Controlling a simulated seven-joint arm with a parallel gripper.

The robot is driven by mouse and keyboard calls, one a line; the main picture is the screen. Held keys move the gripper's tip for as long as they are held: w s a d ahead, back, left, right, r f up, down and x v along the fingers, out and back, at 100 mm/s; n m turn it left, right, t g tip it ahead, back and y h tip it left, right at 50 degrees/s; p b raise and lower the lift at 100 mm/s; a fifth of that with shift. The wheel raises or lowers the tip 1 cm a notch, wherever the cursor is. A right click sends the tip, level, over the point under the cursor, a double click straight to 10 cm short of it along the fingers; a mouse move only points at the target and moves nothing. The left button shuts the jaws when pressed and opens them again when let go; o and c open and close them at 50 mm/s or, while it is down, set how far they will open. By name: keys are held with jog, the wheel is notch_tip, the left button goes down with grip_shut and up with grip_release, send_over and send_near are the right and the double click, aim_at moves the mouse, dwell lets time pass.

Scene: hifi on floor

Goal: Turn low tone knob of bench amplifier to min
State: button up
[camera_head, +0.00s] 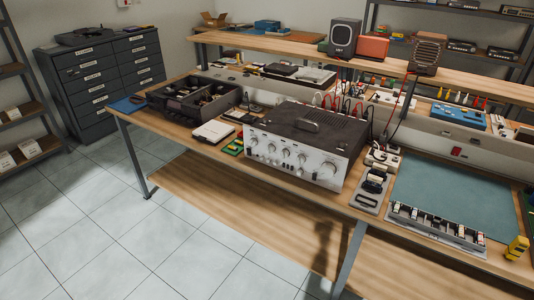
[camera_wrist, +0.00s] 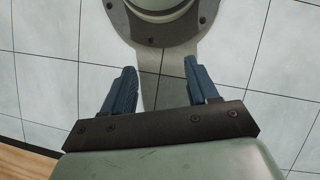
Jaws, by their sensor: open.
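The bench amplifier (camera_head: 297,148) stands on the workbench in the head view, a dark-topped box with a silver front panel facing the near edge. My gripper (camera_wrist: 160,88) shows only in the wrist view. Its two blue fingers are apart with nothing between them, above the tiled floor and away from the amplifier.
An open dark case (camera_head: 194,97) and a pale box (camera_head: 213,132) lie left of the amplifier. A grey tray (camera_head: 371,190) with dark items and a green mat (camera_head: 445,195) are on its right. Red and black cables rise behind it. The tiled floor in front is clear.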

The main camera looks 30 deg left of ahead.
jog(key=w+a+r+n+t, duration=0.1)
jog(key=w+a+r+n, duration=0.15)
jog(key=a, duration=0.45)
jog(key=w+a+r+n+t, duration=0.1)
jog(key=w+a+r+t, duration=0.1)
jog(key=w+a, duration=0.35)
jog(key=w+a+r+n+t, duration=0.1)
jog(key=a+r+n, duration=0.1)
jog(key=a, duration=0.6)
jog(key=w+a+r+n+t, duration=0.25)
jog(key=a+r, duration=0.35)
jog(key=a, duration=0.4)
jog(key=w+a+r+n+t, duration=0.1)
jog(key=w+a+r+t, duration=0.25)
jog(key=a+r, duration=0.5)
jog(key=m+t+y, duration=0.1)
jog(key=m+t, duration=0.6)
jog(key=t, duration=0.6)
send_near(269, 151)
jog(key=s, duration=0.5)
jog(key=m, duration=0.3)
jog(key=shift+y, duration=0.3)
jog(key=w, duration=1.3)
jog(key=shift+w+d, duration=0.1)
jog(key=shift+w, duration=0.3)
